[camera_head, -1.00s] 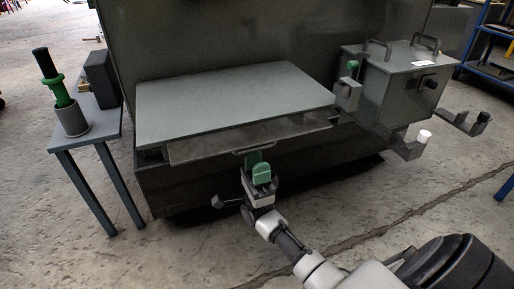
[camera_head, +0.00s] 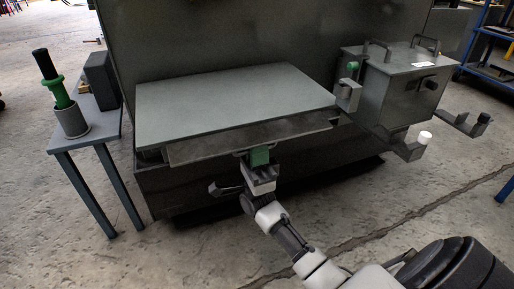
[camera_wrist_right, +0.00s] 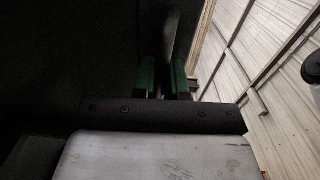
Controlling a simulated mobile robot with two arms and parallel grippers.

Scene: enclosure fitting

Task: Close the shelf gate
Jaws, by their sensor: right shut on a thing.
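The shelf (camera_head: 230,95) is a flat grey panel on the front of the large dark cabinet. Its gate (camera_head: 205,148) is a long grey flap along the shelf's front edge, hanging a little below it, with a bar handle in the middle. My right gripper (camera_head: 259,157) has green fingers and is shut on the gate handle, which is mostly hidden behind the fingers. In the right wrist view the green fingers (camera_wrist_right: 163,78) stand on either side of a dark grey bar (camera_wrist_right: 172,42). My left gripper is not in view.
A side table (camera_head: 95,130) at left holds a green-and-black tool (camera_head: 58,88) in a grey cup and a dark box (camera_head: 102,80). A grey box with handles (camera_head: 400,85) is at right, with brackets below it. The floor in front is clear.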

